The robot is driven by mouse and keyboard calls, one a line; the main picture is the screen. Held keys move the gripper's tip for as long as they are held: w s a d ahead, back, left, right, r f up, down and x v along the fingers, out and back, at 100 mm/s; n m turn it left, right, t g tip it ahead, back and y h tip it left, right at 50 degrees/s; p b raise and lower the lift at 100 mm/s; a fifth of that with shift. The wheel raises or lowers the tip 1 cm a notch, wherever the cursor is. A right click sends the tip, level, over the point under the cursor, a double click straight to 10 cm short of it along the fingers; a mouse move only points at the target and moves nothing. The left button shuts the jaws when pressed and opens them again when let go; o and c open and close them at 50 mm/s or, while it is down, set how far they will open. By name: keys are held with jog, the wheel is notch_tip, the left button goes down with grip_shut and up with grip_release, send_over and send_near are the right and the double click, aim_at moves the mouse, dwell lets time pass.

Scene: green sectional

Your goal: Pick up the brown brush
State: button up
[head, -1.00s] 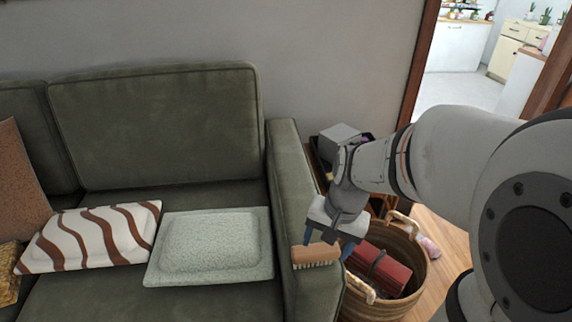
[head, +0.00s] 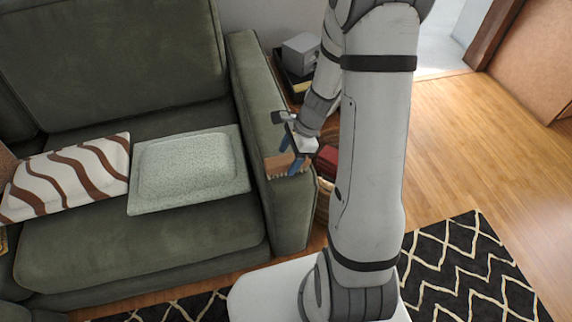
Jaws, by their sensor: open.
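The brown brush (head: 280,164) has a wooden back and pale bristles. It lies on the front part of the sofa's right armrest (head: 256,100), bristles facing down. My gripper (head: 291,160) is at the brush from above and behind, with its blue fingers open. One finger overlaps the brush's top in the picture and the other is near its right end. I cannot tell whether the fingers touch it.
A grey-green cushion (head: 190,165) and a striped cushion (head: 70,178) lie on the green seat. A basket with a red item (head: 328,158) stands right of the armrest, mostly hidden by my arm. A grey box (head: 301,52) sits behind. A patterned rug (head: 470,270) covers the floor.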

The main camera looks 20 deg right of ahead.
aim_at(288, 158)
jog(key=shift+b+x, duration=0.3)
jog(key=shift+x, duration=1.35)
jog(key=shift+s+f, duration=0.1)
jog(key=shift+f, duration=0.15)
jog(key=shift+c, duration=0.4)
jog(key=c, duration=1.1)
notch_tip(288, 158, up, 11)
jog(key=p, duration=0.3)
jog(key=shift+f, duration=0.25)
